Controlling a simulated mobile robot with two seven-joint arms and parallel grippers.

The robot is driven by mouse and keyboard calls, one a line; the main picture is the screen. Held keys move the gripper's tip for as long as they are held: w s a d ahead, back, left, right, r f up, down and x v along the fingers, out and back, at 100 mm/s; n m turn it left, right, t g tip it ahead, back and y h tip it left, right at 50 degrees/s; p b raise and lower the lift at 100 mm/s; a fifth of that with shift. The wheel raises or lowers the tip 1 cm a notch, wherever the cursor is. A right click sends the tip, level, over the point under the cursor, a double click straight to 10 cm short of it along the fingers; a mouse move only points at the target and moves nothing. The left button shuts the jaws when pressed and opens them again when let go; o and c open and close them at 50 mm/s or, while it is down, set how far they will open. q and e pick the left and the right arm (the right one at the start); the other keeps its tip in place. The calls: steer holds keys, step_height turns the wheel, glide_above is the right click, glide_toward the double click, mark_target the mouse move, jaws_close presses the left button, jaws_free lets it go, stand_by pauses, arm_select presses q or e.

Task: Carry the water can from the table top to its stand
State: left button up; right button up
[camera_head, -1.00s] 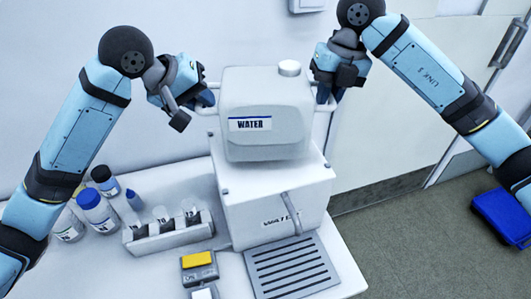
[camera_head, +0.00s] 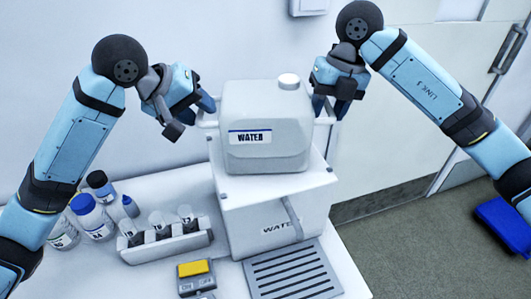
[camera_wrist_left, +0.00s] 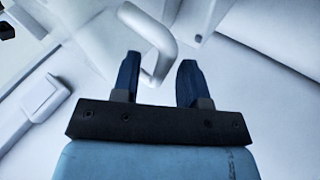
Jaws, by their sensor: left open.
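The white water can (camera_head: 264,122), with a round cap and a WATER label, sits upright on the top of the white stand (camera_head: 275,187). It has a handle on each side. My left gripper (camera_head: 207,104) is open beside the can's left handle (camera_head: 207,120). In the left wrist view its two fingers (camera_wrist_left: 158,75) are apart, with the handle bar (camera_wrist_left: 155,35) reaching toward the gap between them. My right gripper (camera_head: 330,106) is at the right handle (camera_head: 327,119), its fingers apart.
A tray of vials (camera_head: 165,243) and several bottles (camera_head: 92,215) stand on the table's left. A yellow-topped device (camera_head: 194,268) and a drain grid (camera_head: 293,268) lie in front of the stand. A blue bin (camera_head: 503,228) is on the floor at right.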

steer(key=shift+r, duration=0.2)
arm_select(q)
steer(key=v, duration=1)
steer(key=shift+a+r, duration=0.15)
steer(key=shift+r, duration=0.15)
arm_select(e)
step_height(320, 180, up, 12)
steer(key=d, duration=0.2)
steer(key=shift+f, duration=0.25)
arm_select(q)
steer(key=shift+s, duration=0.2)
